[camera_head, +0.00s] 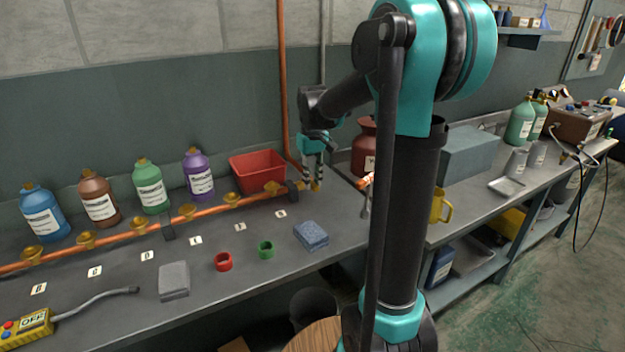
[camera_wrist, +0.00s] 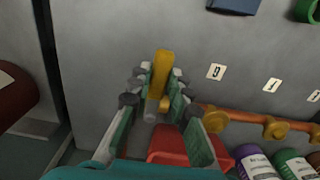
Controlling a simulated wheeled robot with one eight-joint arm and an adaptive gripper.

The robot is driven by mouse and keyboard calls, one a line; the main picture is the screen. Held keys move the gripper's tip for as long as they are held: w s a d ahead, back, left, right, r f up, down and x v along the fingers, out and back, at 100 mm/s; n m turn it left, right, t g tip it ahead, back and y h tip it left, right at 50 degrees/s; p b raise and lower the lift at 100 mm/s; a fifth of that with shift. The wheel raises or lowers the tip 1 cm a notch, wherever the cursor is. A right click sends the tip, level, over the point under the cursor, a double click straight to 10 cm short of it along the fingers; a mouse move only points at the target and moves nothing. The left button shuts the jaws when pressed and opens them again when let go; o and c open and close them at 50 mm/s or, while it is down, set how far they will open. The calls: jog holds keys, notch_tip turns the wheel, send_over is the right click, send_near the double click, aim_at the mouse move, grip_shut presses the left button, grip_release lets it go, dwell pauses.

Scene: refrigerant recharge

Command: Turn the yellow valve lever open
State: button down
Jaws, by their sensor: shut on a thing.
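The yellow valve lever (camera_wrist: 162,68) shows in the wrist view, standing between the two fingers of my gripper (camera_wrist: 157,85). The fingers are closed on it, and its yellow end sticks out past the fingertips. In the head view my gripper (camera_head: 313,182) points down at the right end of the copper pipe (camera_head: 214,209), just right of the dark pipe clamp. Only small yellow patches show at the fingertips there, so the lever's angle is hard to tell in that view.
A red bin (camera_head: 258,172) stands close behind the pipe, left of my gripper. Blue, brown, green and purple bottles (camera_head: 199,176) line the wall. A dark red canister (camera_head: 365,148) stands right of my gripper. A blue sponge (camera_head: 311,235) and red and green rings lie on the bench front.

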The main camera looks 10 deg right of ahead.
jog(key=shift+d, duration=0.15)
jog(key=w+d+n, duration=0.4)
jog(key=w+n, duration=0.3)
jog(key=n, duration=0.8)
jog(key=shift+d, duration=0.3)
jog(key=shift+w, duration=0.1)
dwell(0.4)
jog(key=c, duration=1.4)
grip_release()
